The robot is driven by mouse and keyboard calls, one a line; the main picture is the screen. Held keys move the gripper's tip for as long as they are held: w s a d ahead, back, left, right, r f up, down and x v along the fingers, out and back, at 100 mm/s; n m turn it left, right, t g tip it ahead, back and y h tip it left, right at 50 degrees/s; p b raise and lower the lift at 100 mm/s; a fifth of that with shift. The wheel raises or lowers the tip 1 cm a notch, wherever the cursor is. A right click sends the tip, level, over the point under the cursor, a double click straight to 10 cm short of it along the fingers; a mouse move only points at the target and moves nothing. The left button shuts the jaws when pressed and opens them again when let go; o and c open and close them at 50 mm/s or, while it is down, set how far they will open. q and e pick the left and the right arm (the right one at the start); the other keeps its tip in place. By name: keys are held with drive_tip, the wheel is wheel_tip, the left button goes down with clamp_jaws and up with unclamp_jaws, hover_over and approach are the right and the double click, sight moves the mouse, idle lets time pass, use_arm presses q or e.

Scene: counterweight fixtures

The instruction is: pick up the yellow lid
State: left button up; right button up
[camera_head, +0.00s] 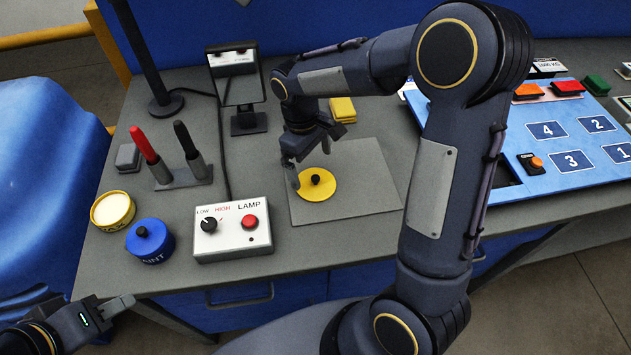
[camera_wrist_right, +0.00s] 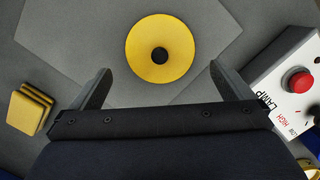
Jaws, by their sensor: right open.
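The yellow lid (camera_head: 323,187) is a flat round disc with a black knob. It lies on a grey mat (camera_head: 372,190) on the table. In the right wrist view the lid (camera_wrist_right: 160,65) lies just beyond the fingertips, centred between them. My right gripper (camera_head: 311,168) is just above and beside the lid in the head view, and its open, empty fingers show in the right wrist view (camera_wrist_right: 158,78). My left gripper (camera_head: 115,306) is at the lower left, off the table's front edge, away from the lid. Its finger gap is not clear.
The lamp control box (camera_head: 232,230) stands left of the mat. A blue paint pot (camera_head: 150,241) and an open yellow pot (camera_head: 112,211) are further left. Yellow blocks (camera_head: 342,110) lie behind the mat. A mirror (camera_head: 235,80) and a marker stand (camera_head: 185,177) are at the back left.

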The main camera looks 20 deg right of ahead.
sight(314, 177)
drive_tip(key=f, duration=0.5)
drive_tip(key=shift+s+d+p, duration=0.25)
drive_tip(key=shift+s+p, duration=0.15)
drive_tip(key=c, duration=0.8)
